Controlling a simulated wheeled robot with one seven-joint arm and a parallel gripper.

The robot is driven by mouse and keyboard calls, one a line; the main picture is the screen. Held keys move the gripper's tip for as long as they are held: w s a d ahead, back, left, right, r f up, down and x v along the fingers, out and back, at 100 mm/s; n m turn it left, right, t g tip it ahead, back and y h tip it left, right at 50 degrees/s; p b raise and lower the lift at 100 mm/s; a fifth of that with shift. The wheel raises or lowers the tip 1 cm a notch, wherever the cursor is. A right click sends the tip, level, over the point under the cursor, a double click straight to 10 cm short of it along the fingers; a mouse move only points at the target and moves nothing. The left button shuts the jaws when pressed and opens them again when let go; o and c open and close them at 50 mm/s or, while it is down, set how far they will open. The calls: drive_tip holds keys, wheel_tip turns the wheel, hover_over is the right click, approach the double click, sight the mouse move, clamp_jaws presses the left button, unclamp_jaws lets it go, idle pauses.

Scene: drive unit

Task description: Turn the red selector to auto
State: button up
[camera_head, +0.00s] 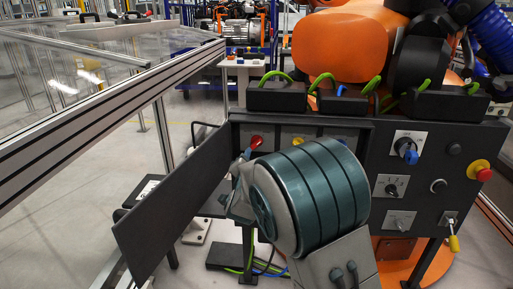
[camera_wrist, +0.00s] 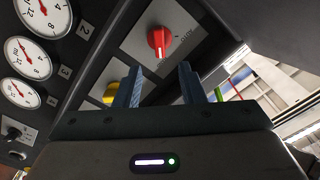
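The red selector (camera_wrist: 159,41) is a round knob with a pale pointer mark on a grey plate in the wrist view. It also shows in the head view (camera_head: 256,142), inside the cabinet recess. My gripper (camera_wrist: 161,71) is open and empty. Its two blue fingers are spread to either side below the knob in the wrist view, apart from it as far as I can see. In the head view my arm covers most of the gripper.
A yellow knob (camera_wrist: 110,93) lies partly behind the left finger. Dial gauges (camera_wrist: 28,57) fill the left of the wrist view. An open dark door panel (camera_head: 175,205) stands left of the recess. The cabinet front (camera_head: 425,180) carries other switches and a red-and-yellow button (camera_head: 480,171).

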sight(257, 144)
drive_tip(key=w, duration=0.9)
drive_tip(key=shift+d, duration=0.2)
drive_tip(key=shift+s, duration=0.1)
clamp_jaws()
